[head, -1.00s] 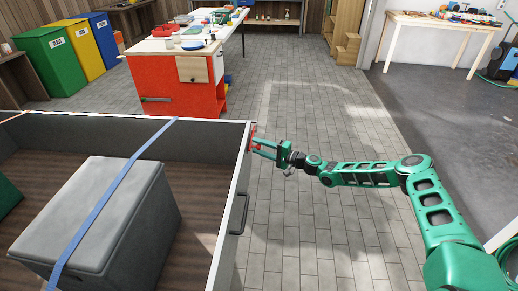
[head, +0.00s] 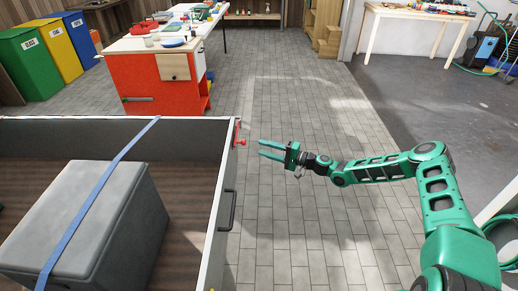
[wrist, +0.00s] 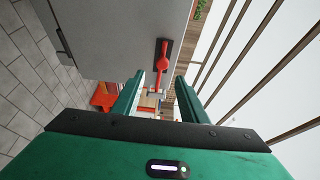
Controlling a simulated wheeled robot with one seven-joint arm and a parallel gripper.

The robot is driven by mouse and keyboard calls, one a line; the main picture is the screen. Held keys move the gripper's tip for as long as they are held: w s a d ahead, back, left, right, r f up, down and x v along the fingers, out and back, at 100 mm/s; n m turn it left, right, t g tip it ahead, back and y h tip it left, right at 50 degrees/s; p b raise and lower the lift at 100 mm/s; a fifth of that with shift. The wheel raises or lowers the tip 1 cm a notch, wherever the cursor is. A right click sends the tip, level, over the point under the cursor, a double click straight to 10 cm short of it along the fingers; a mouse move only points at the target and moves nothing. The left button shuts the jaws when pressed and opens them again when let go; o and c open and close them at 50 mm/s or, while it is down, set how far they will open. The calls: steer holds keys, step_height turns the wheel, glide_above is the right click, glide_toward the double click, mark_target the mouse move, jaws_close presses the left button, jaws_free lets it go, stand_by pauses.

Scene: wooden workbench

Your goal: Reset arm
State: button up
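My gripper (head: 262,149) is open and empty at the end of my green arm. It hangs over the tiled floor, just right of the grey trailer-like bed (head: 226,158). A red latch (head: 240,137) sits at the bed's far right corner, apart from the fingertips. In the wrist view, the red latch (wrist: 162,62) shows on the bed's grey panel, beyond and between the two green fingers (wrist: 158,97).
A grey lidded box (head: 110,225) with a blue strap (head: 100,183) over it stands in the bed. A black handle (head: 228,210) is on the bed's right side. Beyond are a red workbench (head: 150,87) and coloured bins (head: 62,50). The floor right of the bed is clear.

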stand_by(0.5)
steer(key=s+d+r+n+g+h, duration=0.3)
steer(key=s+d+n+g+h, duration=0.35)
steer(key=s, duration=0.65)
steer(key=s+d+r+m+g+h, duration=0.1)
steer(key=s+d+r+h, duration=0.3)
steer(key=s+d+r, duration=0.6)
steer(key=s+d+r+m+h, duration=0.2)
steer(key=s+d+r+h, duration=0.35)
steer(key=d, duration=0.85)
steer(key=s+d+r+m, duration=0.1)
steer(key=s+d+r, duration=0.1)
steer(key=s, duration=0.7)
steer(key=s+d+r+m, duration=0.2)
steer(key=s+r, duration=0.3)
steer(key=s, duration=0.4)
steer(key=s+d+r+m, duration=0.2)
steer(key=s+r, duration=0.2)
steer(key=s, duration=0.5)
steer(key=shift+d+r, duration=0.15)
steer(key=shift+d, duration=0.25)
